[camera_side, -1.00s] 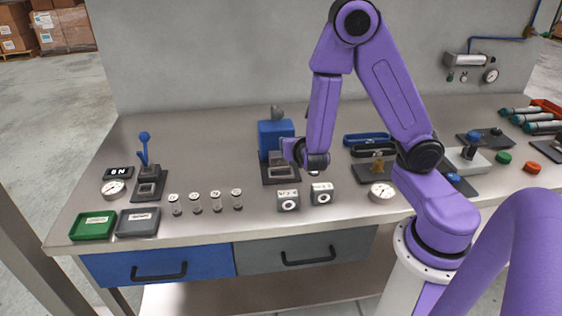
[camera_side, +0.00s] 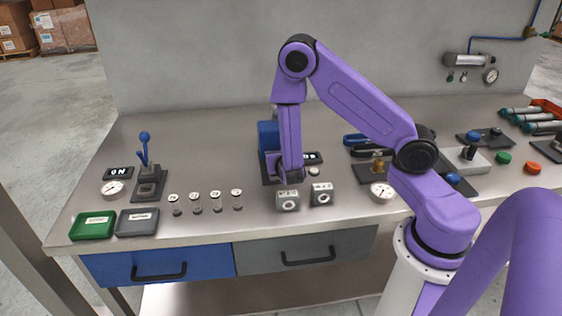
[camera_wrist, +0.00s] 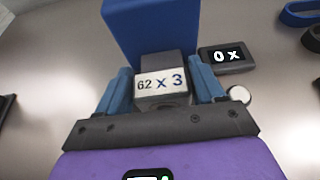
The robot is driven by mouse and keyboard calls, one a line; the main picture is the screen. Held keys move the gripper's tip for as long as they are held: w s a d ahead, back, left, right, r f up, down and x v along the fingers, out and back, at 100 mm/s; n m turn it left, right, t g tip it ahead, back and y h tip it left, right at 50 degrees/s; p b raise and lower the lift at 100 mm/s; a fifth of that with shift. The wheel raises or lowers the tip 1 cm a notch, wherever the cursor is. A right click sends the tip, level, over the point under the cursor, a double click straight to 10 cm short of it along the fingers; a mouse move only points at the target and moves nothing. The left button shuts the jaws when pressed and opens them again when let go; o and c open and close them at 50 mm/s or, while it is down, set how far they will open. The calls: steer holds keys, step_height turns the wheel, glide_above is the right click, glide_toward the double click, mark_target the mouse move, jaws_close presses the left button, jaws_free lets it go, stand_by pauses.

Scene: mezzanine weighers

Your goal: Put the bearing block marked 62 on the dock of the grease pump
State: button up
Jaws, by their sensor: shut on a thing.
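The bearing block marked 62 (camera_wrist: 161,82), with "62 x 3" on its white label, is between the blue fingers of my gripper (camera_wrist: 162,88) in the wrist view. My gripper is shut on it. Right behind it stands the blue body of the grease pump (camera_wrist: 150,30), also in the side view (camera_side: 267,140). In the side view my gripper (camera_side: 283,176) is low over the pump's dark dock (camera_side: 267,180). My arm hides the held block there, and I cannot tell whether it touches the dock.
A display (camera_wrist: 227,56) reading "0 x" and a round white button (camera_wrist: 239,94) are right of the pump. Two other bearing blocks (camera_side: 288,201) (camera_side: 321,194) stand in front, with several small weights (camera_side: 216,201) to the left. A round gauge (camera_side: 382,192) is to the right.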

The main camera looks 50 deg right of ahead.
steer(key=shift+f, duration=0.95)
steer(key=shift+f, duration=0.1)
steer(key=o, duration=1.4)
steer(key=shift+s+a+r, duration=0.15)
steer(key=shift+a+r, duration=0.05)
steer(key=s+a+r+m+g+y, duration=0.3)
steer(key=s+a+r+m, duration=0.1)
steer(key=s, duration=0.5)
steer(key=s+a+r+m+g+y, duration=0.3)
steer(key=s+a+r+m, duration=0.2)
steer(key=s, duration=0.5)
steer(key=s+a+r+m+g+y, duration=0.3)
steer(key=s+a+r+m+y, duration=0.1)
steer(key=s, duration=0.6)
steer(key=a+r+m, duration=0.1)
steer(key=a+r, duration=0.1)
steer(key=shift+s+a, duration=0.2)
steer(key=shift+a, duration=0.1)
